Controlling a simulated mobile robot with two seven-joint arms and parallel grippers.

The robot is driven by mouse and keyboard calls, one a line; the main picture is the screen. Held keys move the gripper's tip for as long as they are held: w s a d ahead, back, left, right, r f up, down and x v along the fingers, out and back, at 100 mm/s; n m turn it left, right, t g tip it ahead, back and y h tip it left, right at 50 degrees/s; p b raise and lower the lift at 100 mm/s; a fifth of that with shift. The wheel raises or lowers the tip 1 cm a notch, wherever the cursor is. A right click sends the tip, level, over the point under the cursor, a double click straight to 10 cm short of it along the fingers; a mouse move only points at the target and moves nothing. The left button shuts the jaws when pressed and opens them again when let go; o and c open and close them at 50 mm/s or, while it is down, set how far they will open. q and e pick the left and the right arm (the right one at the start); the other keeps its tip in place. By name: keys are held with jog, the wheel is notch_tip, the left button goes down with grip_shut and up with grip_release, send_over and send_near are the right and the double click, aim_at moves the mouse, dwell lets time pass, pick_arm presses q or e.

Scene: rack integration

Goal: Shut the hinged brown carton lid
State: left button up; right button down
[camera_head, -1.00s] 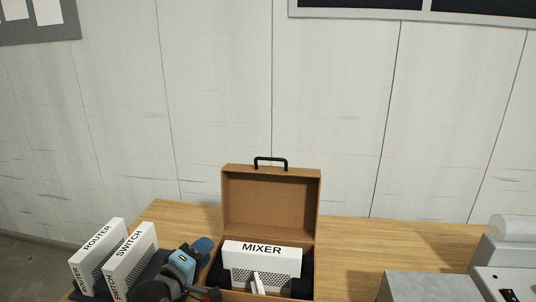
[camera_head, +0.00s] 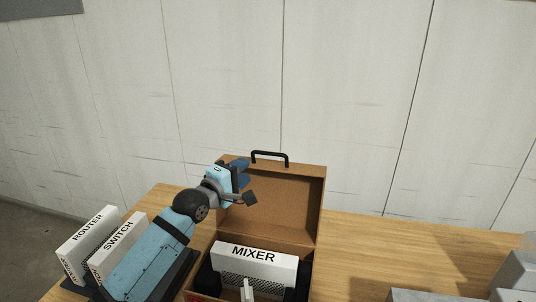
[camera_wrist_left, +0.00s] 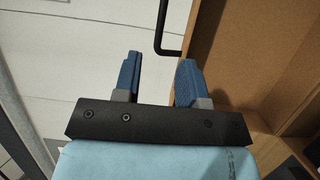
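The brown carton (camera_head: 310,256) stands on the table with its lid (camera_head: 285,205) raised, leaning slightly back, inner face toward me. A black handle (camera_head: 270,155) is on the lid's top edge. A white MIXER unit (camera_head: 262,262) sits inside the carton. My left gripper (camera_head: 241,172) is at the lid's upper left corner in the head view, partly hiding it. In the left wrist view its two blue fingers (camera_wrist_left: 157,78) are apart with nothing clearly between them; the lid (camera_wrist_left: 232,50) is behind the right finger. Contact cannot be told. My right gripper is out of view.
White ROUTER (camera_head: 84,245) and SWITCH (camera_head: 117,247) units stand upright at the left, close to my left arm. Grey boxes (camera_head: 420,296) are at the front right. The wooden table (camera_head: 375,245) is clear right of the carton. A white panelled wall is behind.

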aim_at(268, 154)
pick_arm(q)
jog(key=b+x, duration=0.1)
jog(key=x, duration=1)
jog(key=shift+d+f, duration=0.1)
jog(key=shift+f, duration=0.05)
jog(key=shift+s, duration=0.1)
grip_shut()
